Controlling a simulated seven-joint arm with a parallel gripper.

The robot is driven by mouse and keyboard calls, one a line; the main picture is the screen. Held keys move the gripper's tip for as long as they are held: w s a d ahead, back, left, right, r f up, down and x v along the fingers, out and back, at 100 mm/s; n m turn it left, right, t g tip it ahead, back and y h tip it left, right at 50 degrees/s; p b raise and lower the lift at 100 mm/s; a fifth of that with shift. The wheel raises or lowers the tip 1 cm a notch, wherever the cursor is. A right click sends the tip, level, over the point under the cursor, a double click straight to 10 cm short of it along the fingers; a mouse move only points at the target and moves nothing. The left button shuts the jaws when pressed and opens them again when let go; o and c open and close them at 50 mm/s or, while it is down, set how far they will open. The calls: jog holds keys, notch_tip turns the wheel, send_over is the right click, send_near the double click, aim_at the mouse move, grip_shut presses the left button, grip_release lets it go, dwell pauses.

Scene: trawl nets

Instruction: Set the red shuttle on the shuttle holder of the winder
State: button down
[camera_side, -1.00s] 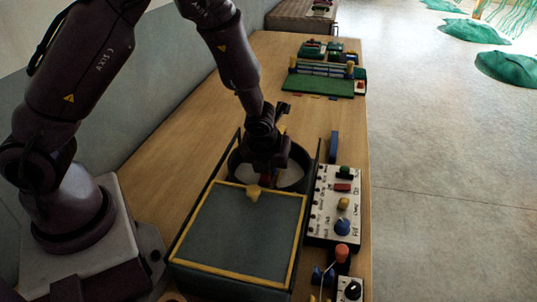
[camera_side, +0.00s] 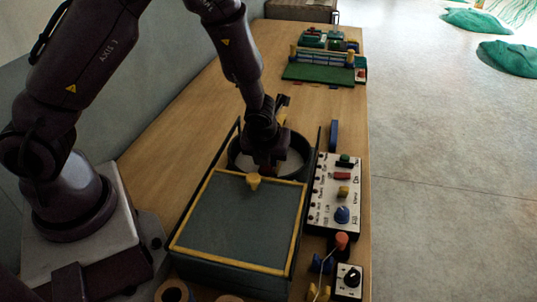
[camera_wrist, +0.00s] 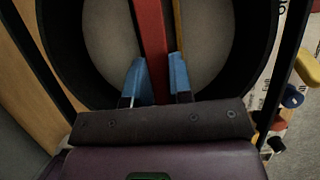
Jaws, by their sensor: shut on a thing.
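My gripper (camera_wrist: 160,85) has blue fingertips closed about a long red bar (camera_wrist: 150,30), which I take to be the red shuttle. In the wrist view the bar runs from between the fingertips to the top edge. In the side view my gripper (camera_side: 266,164) points down over the round black-rimmed basin (camera_side: 235,155), and the red piece is mostly hidden. A crank-like device with an orange knob (camera_side: 341,240) and blue parts stands at the front right; it may be the winder. I cannot make out its shuttle holder.
A dark box with a yellow-edged lid (camera_side: 235,225) and yellow knob (camera_side: 253,181) lies in front of the basin. Dark rails flank the basin. A white control panel (camera_side: 323,212) stands to the right. A green board (camera_side: 318,73) is farther back, with bare table between.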

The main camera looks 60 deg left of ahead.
jog(key=shift+f, duration=0.2)
jog(key=c, duration=0.9)
grip_release()
jog(key=shift+c, duration=0.2)
jog(key=v, duration=1.3)
